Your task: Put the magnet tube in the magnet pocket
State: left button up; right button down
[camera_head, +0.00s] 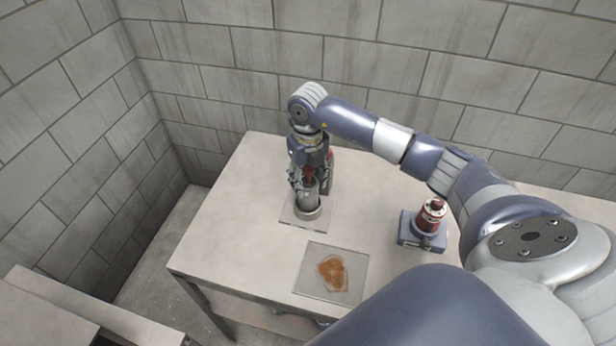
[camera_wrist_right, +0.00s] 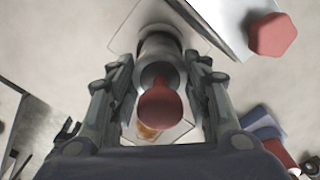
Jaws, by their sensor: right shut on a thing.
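My right gripper (camera_head: 309,188) points down at the back left of the table and is shut on a red-topped thing, which I take for the magnet tube (camera_wrist_right: 160,107). Its red knob lies between the two fingers in the wrist view; its lower part is mostly hidden. Directly below is a grey metal cylinder (camera_head: 308,208) on a square plate, perhaps the magnet pocket; it also shows in the wrist view (camera_wrist_right: 158,48). The tube lines up with the cylinder's mouth, but I cannot tell how far inside it is. My left gripper is not in view.
A red tube (camera_head: 432,213) stands in a blue base (camera_head: 408,228) to the right. Another red-topped thing (camera_head: 329,170) stands close behind the gripper. A flat plate (camera_head: 357,266) with a brown stain lies in front. The table's left side is clear.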

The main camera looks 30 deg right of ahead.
jog(key=shift+f, duration=0.35)
jog(key=c, duration=0.9)
grip_release()
jog(key=shift+o, duration=0.2)
jog(key=shift+r, duration=0.2)
notch_tip(320, 180, up, 10)
jog(key=b, duration=0.3)
jog(key=shift+w+r+b, duration=0.1)
jog(key=shift+r+b, duration=0.1)
jog(key=shift+b, duration=0.1)
jog(key=shift+r, duration=0.75)
